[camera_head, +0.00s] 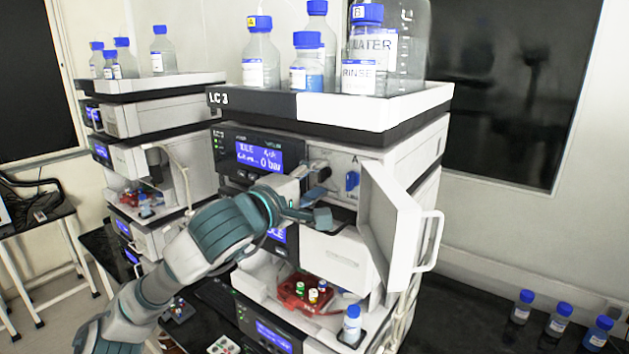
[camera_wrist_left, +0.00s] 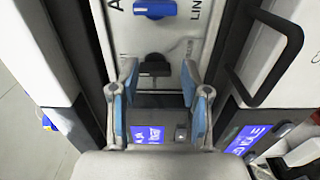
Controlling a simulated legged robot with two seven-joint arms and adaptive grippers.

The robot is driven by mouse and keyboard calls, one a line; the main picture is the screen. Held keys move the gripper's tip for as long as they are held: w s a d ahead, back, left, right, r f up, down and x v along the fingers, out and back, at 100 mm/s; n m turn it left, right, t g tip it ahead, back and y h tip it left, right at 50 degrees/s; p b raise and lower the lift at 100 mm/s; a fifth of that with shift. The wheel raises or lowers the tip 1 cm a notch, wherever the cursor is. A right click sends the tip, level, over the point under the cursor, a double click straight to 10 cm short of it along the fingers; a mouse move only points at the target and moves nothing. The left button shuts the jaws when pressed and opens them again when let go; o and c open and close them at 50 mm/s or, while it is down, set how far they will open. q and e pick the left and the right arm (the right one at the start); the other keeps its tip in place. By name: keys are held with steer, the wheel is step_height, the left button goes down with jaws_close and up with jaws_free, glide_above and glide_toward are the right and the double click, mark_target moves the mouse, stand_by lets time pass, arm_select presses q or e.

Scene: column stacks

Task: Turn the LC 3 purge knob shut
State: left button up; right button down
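The LC 3 stack (camera_head: 230,100) stands in the middle of the head view, with its name on the top tray's front edge. A black knob (camera_head: 320,168) sits on its pale upper panel, left of a blue knob (camera_head: 352,181); I take the black one for the purge knob, though its label is not readable. In the left wrist view the black knob (camera_wrist_left: 154,69) lies ahead between my fingertips, its bar roughly crosswise, below the blue knob (camera_wrist_left: 154,9). My left gripper (camera_head: 312,194) is open, its blue-padded fingers (camera_wrist_left: 158,82) apart and empty. My right gripper is not in view.
An open white door (camera_head: 395,215) with a handle (camera_head: 434,240) stands just right of the knobs. Bottles (camera_head: 261,55) crowd the top tray. Red vial tray (camera_head: 309,292) sits below. Another stack (camera_head: 140,118) stands at left; bottles (camera_head: 558,320) stand on the bench at right.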

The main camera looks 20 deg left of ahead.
arm_select(q)
steer(key=shift+r, duration=0.1)
steer(key=shift+s+a, duration=0.2)
steer(key=shift+s, duration=0.05)
steer(key=v, duration=1.1)
steer(key=shift+s, duration=0.15)
